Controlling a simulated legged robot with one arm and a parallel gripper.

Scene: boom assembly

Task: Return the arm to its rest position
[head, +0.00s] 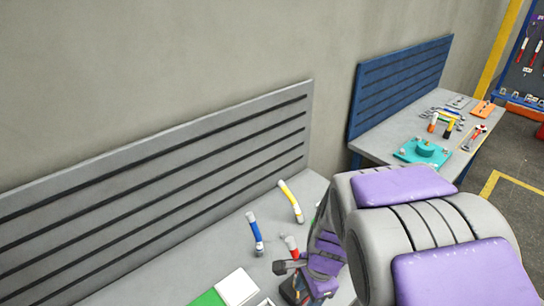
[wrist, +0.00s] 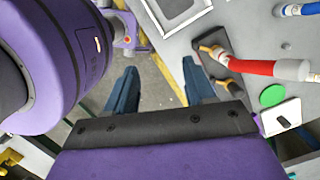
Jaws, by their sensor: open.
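My gripper (wrist: 158,85) shows in the wrist view with its two dark blue fingers well apart and nothing between them. A strip of floor and the grey bench edge lie below the gap. My arm, with grey and purple links, fills the lower right of the head view and hides part of the bench. In the head view my gripper is mostly hidden behind the arm. A red and white tube piece (wrist: 265,68) lies to the right of the fingers in the wrist view, apart from them; it also shows in the head view (head: 291,246).
The grey bench (head: 185,258) also holds a blue and white piece (head: 255,233), a yellow and white piece (head: 291,200) and a white tray (head: 238,286). A slotted grey panel (head: 160,190) stands behind it. A second bench (head: 385,146) stands at the right. Floor is open beyond.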

